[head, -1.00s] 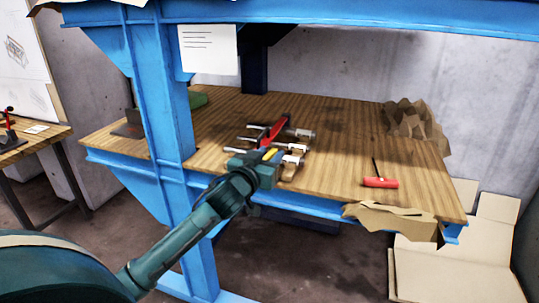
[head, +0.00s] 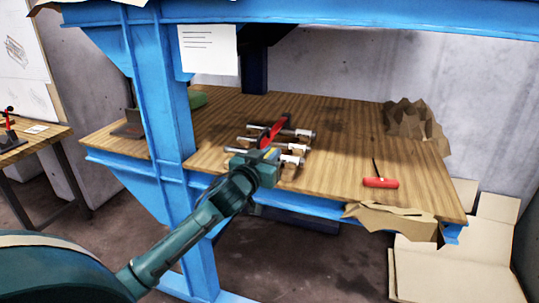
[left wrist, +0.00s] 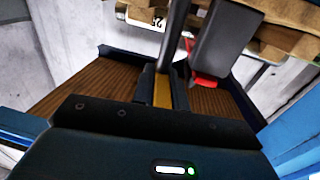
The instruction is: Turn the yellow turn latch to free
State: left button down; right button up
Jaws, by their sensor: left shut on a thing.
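The yellow turn latch (head: 270,153) is a small strip of yellow at the tip of my left gripper (head: 262,165), near the front edge of the wooden bench. In the left wrist view the yellow latch (left wrist: 162,92) lies between the dark fingers, and my left gripper (left wrist: 163,84) is shut on it. The gripper hides most of it, so I cannot tell its exact angle. Just behind it on the bench lie a red part (head: 267,136) and several metal bars (head: 298,132). My right gripper is not in view.
A red-handled tool (head: 381,183) lies to the right on the wooden bench (head: 340,150). Crumpled brown paper (head: 415,125) is at the back right. A blue post (head: 172,110) stands left of my arm. The bench between the bars and the tool is clear.

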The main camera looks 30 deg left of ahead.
pick_arm(q)
jog(key=shift+n+y, duration=0.7)
jog(key=shift+y, duration=0.4)
jog(key=c, duration=1.4)
grip_release()
jog(key=v, duration=1.3)
jog(key=shift+r, duration=0.25)
jog(key=shift+d, duration=0.15)
